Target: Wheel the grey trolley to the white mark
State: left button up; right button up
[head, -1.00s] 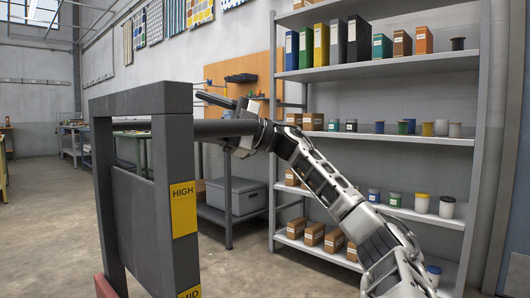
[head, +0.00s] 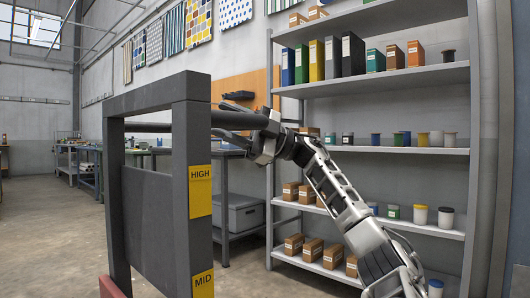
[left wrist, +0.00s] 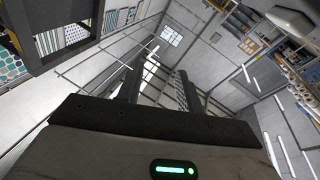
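A dark grey upright frame (head: 190,140) with yellow HIGH and MID labels stands in the left half of the head view. It looks like the trolley's push end; a round horizontal bar (head: 148,128) crosses it and its lower body is out of view. My right gripper (head: 228,120) is just right of the frame's near post, its fingers pointing left, apart above and below the bar's line. I see no firm hold. My left gripper (left wrist: 158,88) shows only in the left wrist view, its fingers apart with nothing between them. The white mark is not in view.
A grey shelf unit (head: 390,150) with binders, jars and boxes stands close behind my right arm. A workbench with a grey bin (head: 240,215) is behind the frame. Other benches (head: 80,160) line the far wall. Bare floor (head: 45,230) is open at left.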

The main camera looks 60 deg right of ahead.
jog(key=shift+s+d+f+b, duration=0.4)
jog(key=shift+d+f+b, duration=0.05)
jog(key=shift+d+f, duration=0.05)
pick_arm(q)
notch_tip(320, 180, up, 7)
jog(key=s+m+t+h+b, duration=0.1)
jog(key=m+t+h+b, duration=0.1)
jog(key=m+h, duration=0.3)
jog(key=shift+s+f+m+h+b, duration=0.25)
jog(key=shift+m+h+b, duration=0.15)
jog(key=shift+m, duration=1.1)
pick_arm(e)
jog(key=f+v, duration=0.1)
jog(key=v, duration=0.6)
jog(key=shift+d+f, duration=0.15)
jog(key=shift+f, duration=0.1)
jog(key=shift+w, duration=0.15)
